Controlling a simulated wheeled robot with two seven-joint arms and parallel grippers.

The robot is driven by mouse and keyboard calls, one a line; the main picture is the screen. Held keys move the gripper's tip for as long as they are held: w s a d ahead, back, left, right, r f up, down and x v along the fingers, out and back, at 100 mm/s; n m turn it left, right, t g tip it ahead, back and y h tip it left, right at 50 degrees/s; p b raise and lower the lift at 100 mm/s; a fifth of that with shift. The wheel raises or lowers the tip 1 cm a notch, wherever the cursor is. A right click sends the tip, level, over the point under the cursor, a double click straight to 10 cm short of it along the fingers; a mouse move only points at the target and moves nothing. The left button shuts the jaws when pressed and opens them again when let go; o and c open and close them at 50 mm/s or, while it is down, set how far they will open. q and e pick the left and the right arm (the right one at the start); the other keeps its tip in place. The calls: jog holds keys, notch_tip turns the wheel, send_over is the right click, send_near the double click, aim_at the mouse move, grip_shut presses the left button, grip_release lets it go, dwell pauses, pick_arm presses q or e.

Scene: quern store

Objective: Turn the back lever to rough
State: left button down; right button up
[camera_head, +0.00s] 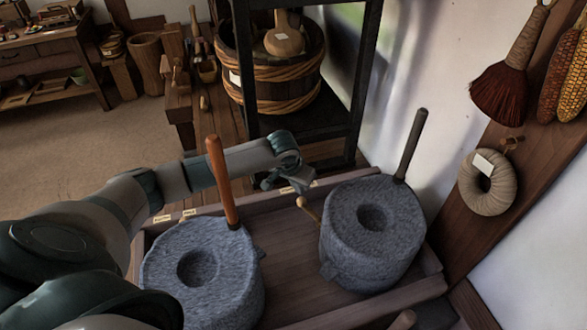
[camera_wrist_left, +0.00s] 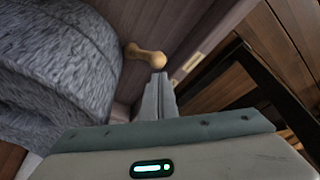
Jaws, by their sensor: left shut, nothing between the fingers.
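A small wooden lever with a round knob (camera_head: 308,208) sticks out beside the right-hand grey stone quern (camera_head: 345,245). The lever also shows in the left wrist view (camera_wrist_left: 140,53), just beyond my fingertips, with the quern's rough side at left. My left gripper (camera_head: 305,186) is shut and empty, pointing down over the wooden trough at the lever. Its closed fingers (camera_wrist_left: 159,82) end close to the knob; I cannot tell whether they touch. A pale label (camera_head: 290,189) sits on the trough's far edge; its writing is too small to read. My right gripper is not in view.
A second quern (camera_head: 205,275) with an orange-brown upright handle (camera_head: 221,180) stands at left, close to my left arm. The right quern has a dark upright handle (camera_head: 411,145). A black-framed rack with a wooden tub (camera_head: 270,75) stands behind. A wall is at right.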

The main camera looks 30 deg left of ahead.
pick_arm(q)
jog(key=w+v, duration=0.1)
jog(key=v, duration=1)
jog(key=shift+r, duration=0.2)
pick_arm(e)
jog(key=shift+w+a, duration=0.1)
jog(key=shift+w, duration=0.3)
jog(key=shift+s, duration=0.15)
